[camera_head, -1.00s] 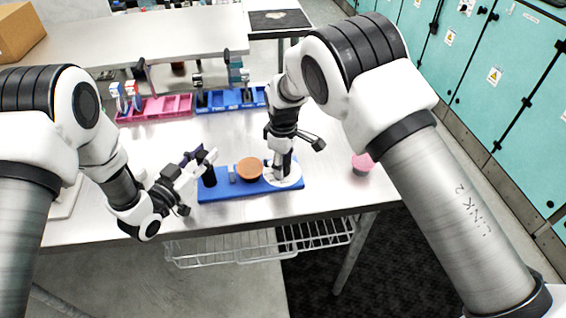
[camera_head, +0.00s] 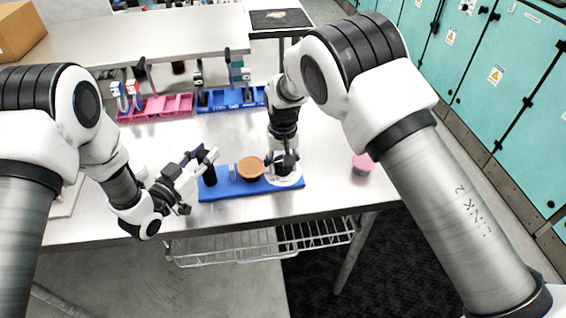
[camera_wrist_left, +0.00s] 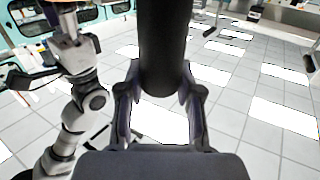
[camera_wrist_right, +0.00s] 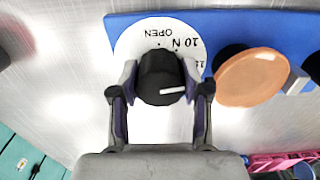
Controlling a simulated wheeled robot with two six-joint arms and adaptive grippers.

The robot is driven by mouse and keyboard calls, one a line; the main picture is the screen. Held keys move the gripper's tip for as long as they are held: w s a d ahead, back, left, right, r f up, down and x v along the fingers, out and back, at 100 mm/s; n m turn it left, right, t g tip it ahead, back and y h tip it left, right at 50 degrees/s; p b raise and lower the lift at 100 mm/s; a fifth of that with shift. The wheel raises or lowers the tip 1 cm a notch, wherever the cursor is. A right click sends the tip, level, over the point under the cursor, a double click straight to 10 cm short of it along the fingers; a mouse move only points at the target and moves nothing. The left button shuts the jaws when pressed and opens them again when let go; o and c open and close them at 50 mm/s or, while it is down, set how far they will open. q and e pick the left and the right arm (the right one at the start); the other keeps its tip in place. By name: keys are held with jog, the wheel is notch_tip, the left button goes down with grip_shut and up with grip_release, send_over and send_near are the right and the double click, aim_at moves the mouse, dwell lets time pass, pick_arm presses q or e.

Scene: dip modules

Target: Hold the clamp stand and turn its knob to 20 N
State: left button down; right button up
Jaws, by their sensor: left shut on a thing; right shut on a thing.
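The clamp stand has a blue base (camera_head: 235,187) on the table, with a black upright post (camera_head: 210,177) at its left end, an orange-brown disc (camera_head: 250,167) in the middle and a white dial (camera_head: 293,180) at its right end. My left gripper (camera_head: 207,164) is shut on the post; the left wrist view shows the post (camera_wrist_left: 165,50) between its fingers. My right gripper (camera_wrist_right: 160,85) points down and is shut on the black knob (camera_wrist_right: 160,77). The knob's white mark points right in the right wrist view. The dial reads "OPEN" and "10 N" there; further labels are partly hidden.
A pink round object (camera_head: 362,164) stands on the table right of the stand. A pink tray (camera_head: 155,108) and a blue tray (camera_head: 230,99) stand behind. The table's front edge is close to the base. Bare table lies between the stand and the trays.

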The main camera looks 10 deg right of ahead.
jog(key=m, duration=0.5)
jog(key=shift+f+m, duration=0.1)
jog(key=shift+m, duration=0.2)
jog(key=m, duration=0.5)
jog(key=shift+a, duration=0.1)
jog(key=shift+m, duration=0.3)
jog(key=o, duration=1.1)
jog(key=shift+o, duration=0.2)
notch_tip(320, 180, up, 12)
